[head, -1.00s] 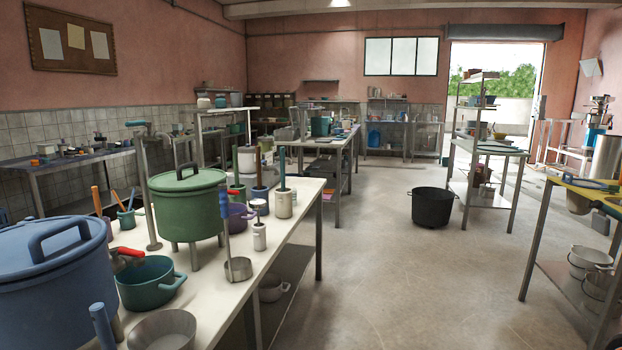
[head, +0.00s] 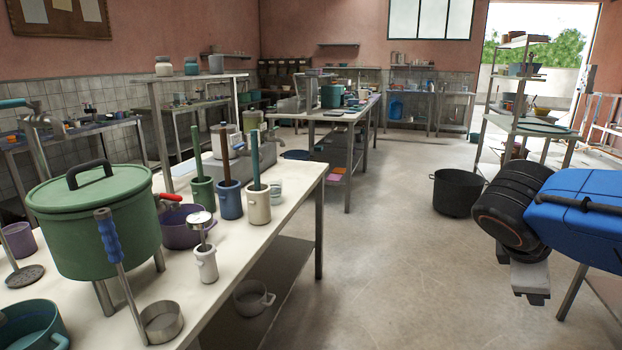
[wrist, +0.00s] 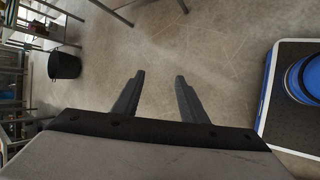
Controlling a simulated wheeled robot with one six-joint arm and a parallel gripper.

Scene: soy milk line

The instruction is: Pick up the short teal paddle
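A teal paddle (head: 255,158) stands upright in a cream crock (head: 258,206) near the far end of the white counter in the head view. Its lower end is hidden inside the crock. To its left, a dark brown paddle (head: 225,157) stands in a blue crock (head: 230,200) and a green paddle (head: 197,152) in a green crock (head: 203,194). My gripper (wrist: 160,76) is open and empty in the wrist view, above bare floor. In the head view my blue and black arm is at the right, well away from the crocks.
A white ladle holder (head: 205,263) stands in front of the crocks, with a purple pot (head: 187,228) beside it. A large green lidded pot (head: 95,222) stands at the left of the counter (head: 285,190). A black bucket (head: 457,193) is on the otherwise open floor.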

